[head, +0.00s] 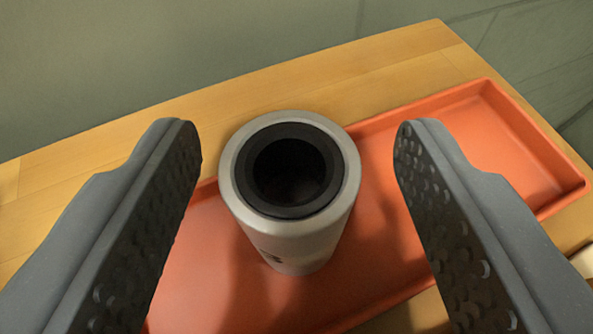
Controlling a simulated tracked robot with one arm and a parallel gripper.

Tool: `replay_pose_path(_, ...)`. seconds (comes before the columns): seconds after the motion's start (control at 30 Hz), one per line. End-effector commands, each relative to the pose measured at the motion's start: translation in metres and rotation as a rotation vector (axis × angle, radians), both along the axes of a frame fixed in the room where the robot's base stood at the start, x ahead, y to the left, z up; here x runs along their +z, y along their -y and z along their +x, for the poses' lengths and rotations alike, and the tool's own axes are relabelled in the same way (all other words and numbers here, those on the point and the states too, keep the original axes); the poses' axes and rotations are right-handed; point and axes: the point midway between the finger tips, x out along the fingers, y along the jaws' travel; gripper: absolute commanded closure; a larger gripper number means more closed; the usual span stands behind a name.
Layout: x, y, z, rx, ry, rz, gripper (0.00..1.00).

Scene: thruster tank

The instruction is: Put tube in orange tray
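The tube (303,236) is a grey cylinder with a black ring and a dark hollow at its top end. It stands about upright in the orange tray (480,125), between the two fingers of my gripper (298,145). My gripper is open, with a visible gap between each finger and the tube. The fingers are grey with dark dimpled pads. The tube's lower end appears to be on the tray floor. The fingers hide parts of the tray on both sides.
The tray lies on a light wooden table (330,75), with bare wood behind it. The table's far edge borders a grey-green floor (150,60). A small whitish thing (584,262) shows at the right edge. The tray's right part is empty.

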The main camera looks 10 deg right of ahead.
Motion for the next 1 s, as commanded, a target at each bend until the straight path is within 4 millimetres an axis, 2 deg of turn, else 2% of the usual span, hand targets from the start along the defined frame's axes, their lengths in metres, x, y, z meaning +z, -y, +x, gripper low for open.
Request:
replay_pose_path(0.2, 0.002, 0.000, -0.001, 0.000, 0.000, 0.000, 0.45)
replay_pose_path(0.33, 0.006, -0.002, -0.011, 0.000, -0.001, -0.001, 0.45)
replay_pose_path(0.8, 0.038, -0.015, -0.081, 0.001, 0.001, 0.001, 0.45)
replay_pose_path(1.0, 0.045, -0.019, -0.101, 0.001, -0.002, 0.000, 0.45)
